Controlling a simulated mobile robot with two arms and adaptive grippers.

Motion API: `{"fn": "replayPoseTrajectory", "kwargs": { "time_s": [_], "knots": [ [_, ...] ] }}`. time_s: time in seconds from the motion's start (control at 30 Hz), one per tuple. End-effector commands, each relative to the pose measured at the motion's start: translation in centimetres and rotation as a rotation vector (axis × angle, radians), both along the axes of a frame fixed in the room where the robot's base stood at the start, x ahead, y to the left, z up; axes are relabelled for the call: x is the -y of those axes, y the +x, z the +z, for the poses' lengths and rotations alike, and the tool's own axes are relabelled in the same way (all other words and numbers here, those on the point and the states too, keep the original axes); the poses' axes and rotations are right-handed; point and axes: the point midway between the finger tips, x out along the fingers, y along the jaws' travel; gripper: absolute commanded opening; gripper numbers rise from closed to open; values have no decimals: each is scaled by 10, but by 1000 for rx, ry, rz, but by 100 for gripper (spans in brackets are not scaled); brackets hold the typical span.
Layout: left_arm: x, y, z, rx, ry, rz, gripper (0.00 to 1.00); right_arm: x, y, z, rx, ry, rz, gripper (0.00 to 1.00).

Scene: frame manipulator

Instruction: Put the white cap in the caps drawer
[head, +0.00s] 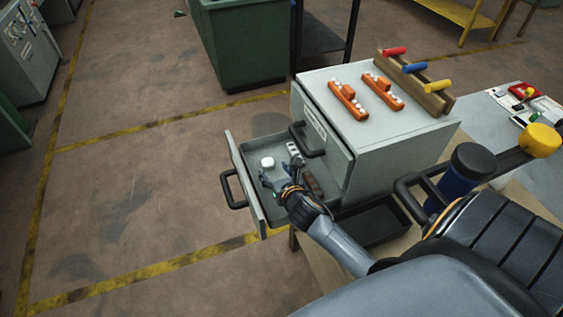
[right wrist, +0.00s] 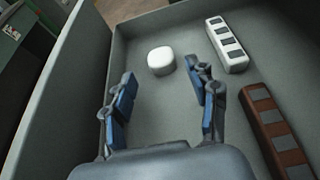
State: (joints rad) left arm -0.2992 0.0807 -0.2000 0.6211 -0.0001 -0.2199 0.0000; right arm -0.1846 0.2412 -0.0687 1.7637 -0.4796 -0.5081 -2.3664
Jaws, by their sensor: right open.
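The white cap (head: 268,162) lies in the open lower drawer (head: 238,148) of the grey cabinet, near the drawer's far side. In the right wrist view the white cap (right wrist: 161,61) sits on the drawer floor, beyond my fingertips and between their lines. My right gripper (head: 284,174) reaches into the drawer. In the right wrist view it is open and empty (right wrist: 165,92), with the cap apart from both fingers. My left gripper does not show. An upper drawer with a label and black handle (head: 307,140) is only slightly out.
The drawer also holds a white block (right wrist: 227,45) and a brown block (right wrist: 275,130), both with grey squares. Orange parts (head: 347,100) and a wooden rack (head: 425,90) with coloured handles top the cabinet. A black tray (head: 375,224) and a blue canister (head: 466,175) stand nearby.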

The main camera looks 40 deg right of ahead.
Motion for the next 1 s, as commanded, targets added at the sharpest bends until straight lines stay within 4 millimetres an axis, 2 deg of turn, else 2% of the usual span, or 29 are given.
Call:
{"fn": "replayPoseTrajectory", "kwargs": {
  "time_s": [0.03,0.2,0.4,1.0],
  "knots": [
    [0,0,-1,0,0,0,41,-3,-11,3,-1,0,4,59],
    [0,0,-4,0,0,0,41,-10,-40,15,-1,0,1,59],
    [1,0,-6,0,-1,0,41,-14,-57,24,0,0,0,59],
    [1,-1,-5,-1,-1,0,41,-14,-60,26,0,1,0,59]
  ]
}}
